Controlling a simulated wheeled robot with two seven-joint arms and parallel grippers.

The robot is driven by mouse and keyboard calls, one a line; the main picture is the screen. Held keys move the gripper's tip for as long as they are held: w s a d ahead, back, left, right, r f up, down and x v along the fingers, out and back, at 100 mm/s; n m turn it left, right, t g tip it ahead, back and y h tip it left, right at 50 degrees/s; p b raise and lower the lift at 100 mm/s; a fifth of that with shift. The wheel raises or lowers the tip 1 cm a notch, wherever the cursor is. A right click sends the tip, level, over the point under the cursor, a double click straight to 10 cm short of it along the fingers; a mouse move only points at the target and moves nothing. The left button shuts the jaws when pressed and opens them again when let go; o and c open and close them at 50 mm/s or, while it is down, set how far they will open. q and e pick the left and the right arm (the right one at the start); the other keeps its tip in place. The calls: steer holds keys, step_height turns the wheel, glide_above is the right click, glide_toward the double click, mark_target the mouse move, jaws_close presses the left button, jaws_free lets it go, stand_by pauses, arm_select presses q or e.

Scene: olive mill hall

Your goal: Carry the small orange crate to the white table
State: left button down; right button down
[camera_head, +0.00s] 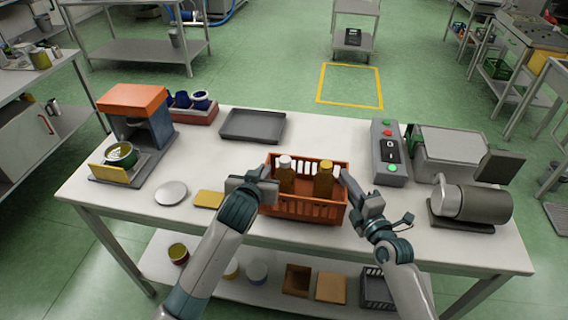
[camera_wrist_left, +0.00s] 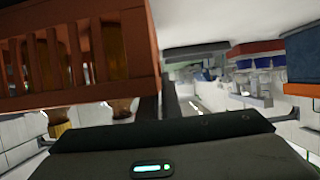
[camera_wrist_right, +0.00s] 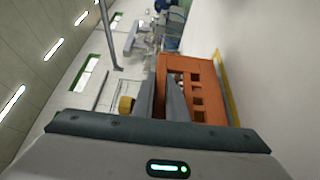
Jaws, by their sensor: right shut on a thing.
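The small orange crate (camera_head: 300,208) is at the front middle of the white-topped table (camera_head: 330,140); I cannot tell whether it rests on it or hangs just above. Two brown bottles, one with a white cap (camera_head: 285,160) and one with a yellow cap (camera_head: 326,165), stand in it. My right gripper (camera_head: 346,182) is shut on the crate's right end wall, which also shows in the right wrist view (camera_wrist_right: 200,75). My left gripper (camera_head: 264,180) is at the crate's left end. In the left wrist view the crate (camera_wrist_left: 75,55) hides part of the fingers, so their closing is unclear.
To the left are a grey tray (camera_head: 253,125), a yellow block (camera_head: 209,199), a round plate (camera_head: 171,193) and an orange-topped machine (camera_head: 135,115). To the right are a button box (camera_head: 388,150) and a grey machine (camera_head: 470,205).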

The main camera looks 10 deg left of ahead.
arm_select(q)
steer(key=shift+f+b, duration=0.5)
steer(key=shift+f, duration=0.05)
arm_select(e)
steer(key=shift+f, duration=0.55)
arm_select(q)
steer(key=c, duration=2.3)
jaws_free()
steer(key=shift+f, duration=0.1)
arm_select(e)
steer(key=c, duration=2.1)
jaws_free()
steer(key=shift+f, duration=0.1)
arm_select(q)
steer(key=o, duration=0.3)
arm_select(e)
steer(key=o, duration=0.3)
steer(key=shift+o, duration=0.2)
arm_select(q)
steer(key=shift+s, duration=0.1)
steer(key=shift+v, duration=4.05)
arm_select(e)
steer(key=shift+s, duration=0.15)
